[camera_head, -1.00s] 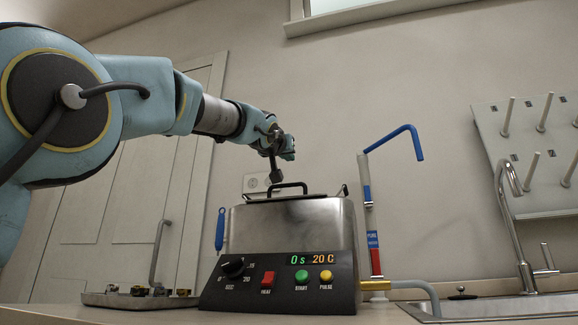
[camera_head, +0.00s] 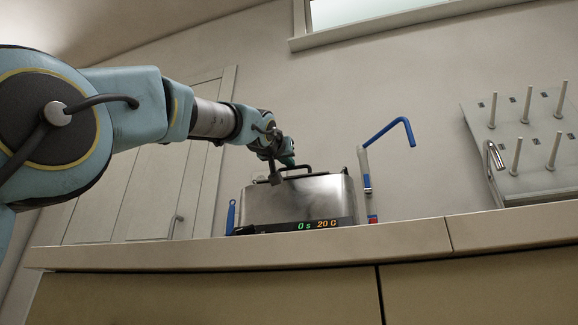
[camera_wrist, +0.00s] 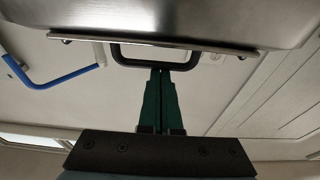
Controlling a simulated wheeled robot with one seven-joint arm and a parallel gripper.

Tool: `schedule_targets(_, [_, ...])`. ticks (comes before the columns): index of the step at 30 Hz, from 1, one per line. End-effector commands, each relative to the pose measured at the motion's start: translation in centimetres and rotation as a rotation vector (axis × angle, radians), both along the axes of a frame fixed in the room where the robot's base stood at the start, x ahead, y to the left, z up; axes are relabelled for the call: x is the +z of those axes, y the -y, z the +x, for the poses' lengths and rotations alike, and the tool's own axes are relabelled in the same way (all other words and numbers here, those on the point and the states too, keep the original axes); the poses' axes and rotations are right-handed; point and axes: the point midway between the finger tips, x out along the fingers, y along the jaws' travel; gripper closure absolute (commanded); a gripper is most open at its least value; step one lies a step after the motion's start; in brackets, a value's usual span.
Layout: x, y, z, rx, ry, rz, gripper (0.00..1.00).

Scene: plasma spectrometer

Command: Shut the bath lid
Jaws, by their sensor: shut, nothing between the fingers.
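The steel bath (camera_head: 300,203) stands on the counter, seen from below its rim in the head view. Its lid (camera_wrist: 150,39) shows in the wrist view as a thin plate edge along the steel body, roughly level with the rim; I cannot tell whether it is fully seated. The lid's black handle (camera_wrist: 117,56) stands up from it and also shows in the head view (camera_head: 304,168). My gripper (camera_wrist: 160,72) has its green fingers shut and empty, with the tips at the handle's bar. I cannot tell whether they touch it. In the head view my gripper (camera_head: 287,158) is above the lid.
A blue bent tube (camera_head: 392,130) on an upright post stands right of the bath. A pegboard rack (camera_head: 525,140) and a tap (camera_head: 492,157) are farther right. The counter edge (camera_head: 380,239) runs across the front.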

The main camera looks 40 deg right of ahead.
Motion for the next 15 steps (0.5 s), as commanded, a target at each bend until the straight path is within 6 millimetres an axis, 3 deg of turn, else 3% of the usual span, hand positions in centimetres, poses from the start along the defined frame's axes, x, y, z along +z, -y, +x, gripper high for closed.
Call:
schedule_targets(1, [-1.43, 0.54, 0.28, 0.002, -0.012, 0.020, 1.00])
schedule_targets(15, [-2.20, 0.99, 0.36, 0.001, -0.018, 0.029, 1.00])
